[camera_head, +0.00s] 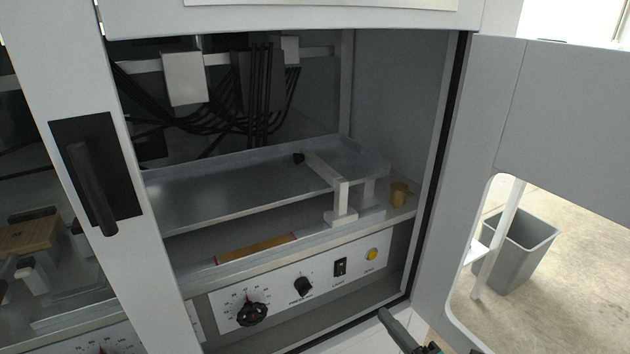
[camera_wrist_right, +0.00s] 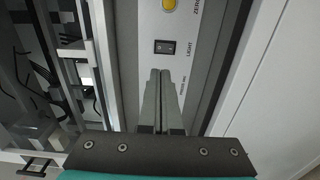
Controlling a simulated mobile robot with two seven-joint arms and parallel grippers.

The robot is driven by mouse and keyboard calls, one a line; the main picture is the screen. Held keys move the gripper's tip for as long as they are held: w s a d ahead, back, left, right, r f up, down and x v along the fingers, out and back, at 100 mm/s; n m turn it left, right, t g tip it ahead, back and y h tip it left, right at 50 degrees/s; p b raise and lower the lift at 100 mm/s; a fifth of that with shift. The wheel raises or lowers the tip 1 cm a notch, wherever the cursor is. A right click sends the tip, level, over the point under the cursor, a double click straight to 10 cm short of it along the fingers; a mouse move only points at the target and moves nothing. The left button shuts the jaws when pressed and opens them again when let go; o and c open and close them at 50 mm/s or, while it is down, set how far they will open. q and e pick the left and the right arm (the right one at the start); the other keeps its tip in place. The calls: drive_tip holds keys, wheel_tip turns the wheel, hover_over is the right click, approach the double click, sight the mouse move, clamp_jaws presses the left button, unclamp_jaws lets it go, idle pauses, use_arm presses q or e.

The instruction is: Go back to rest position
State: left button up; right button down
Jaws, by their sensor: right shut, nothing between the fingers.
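My right gripper (camera_head: 392,322) shows at the bottom of the head view, low in front of the cabinet opening, next to the open door. In the right wrist view the right gripper (camera_wrist_right: 161,88) is shut, its two fingers together with nothing between them. Its fingertips point toward the control panel (camera_wrist_right: 180,50), just below the light switch (camera_wrist_right: 165,47) in that picture. I cannot tell whether they touch the panel. The left gripper is not in view.
The cabinet door (camera_head: 560,110) stands open at the right. Inside the cabinet are a metal tray (camera_head: 240,185), a panel with a black dial (camera_head: 252,313) and a yellow button (camera_head: 372,254). A black handle (camera_head: 93,188) is at the left. A grey bin (camera_head: 518,250) stands beyond the door.

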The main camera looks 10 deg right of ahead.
drive_tip(key=s+d+f+m+g+h+p, duration=0.1)
drive_tip(key=s+d+f+m+g+h, duration=0.2)
drive_tip(key=f, duration=0.4)
drive_tip(key=s+d+f+m+g+h+p, duration=0.1)
drive_tip(key=s+f+m+g, duration=0.1)
drive_tip(key=s+f+m, duration=0.35)
drive_tip(key=s+d+f+m+g+h+p, duration=0.1)
drive_tip(key=s+f+m+g, duration=0.15)
drive_tip(key=f, duration=0.65)
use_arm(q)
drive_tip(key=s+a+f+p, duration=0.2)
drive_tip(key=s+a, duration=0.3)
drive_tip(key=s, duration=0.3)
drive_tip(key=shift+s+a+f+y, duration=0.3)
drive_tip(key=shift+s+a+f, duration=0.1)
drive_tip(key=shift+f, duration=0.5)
use_arm(e)
drive_tip(key=s+f+m+g+h, duration=0.1)
drive_tip(key=s+f+m+g, duration=0.2)
drive_tip(key=s, duration=0.7)
drive_tip(key=s+a+f+m+g, duration=0.1)
drive_tip(key=s+f+m+g, duration=0.3)
drive_tip(key=s+f, duration=0.4)
drive_tip(key=s+m, duration=0.1)
drive_tip(key=s, duration=0.2)
drive_tip(key=shift+s+h, duration=0.3)
drive_tip(key=shift+h, duration=0.1)
drive_tip(key=shift+f, duration=0.1)
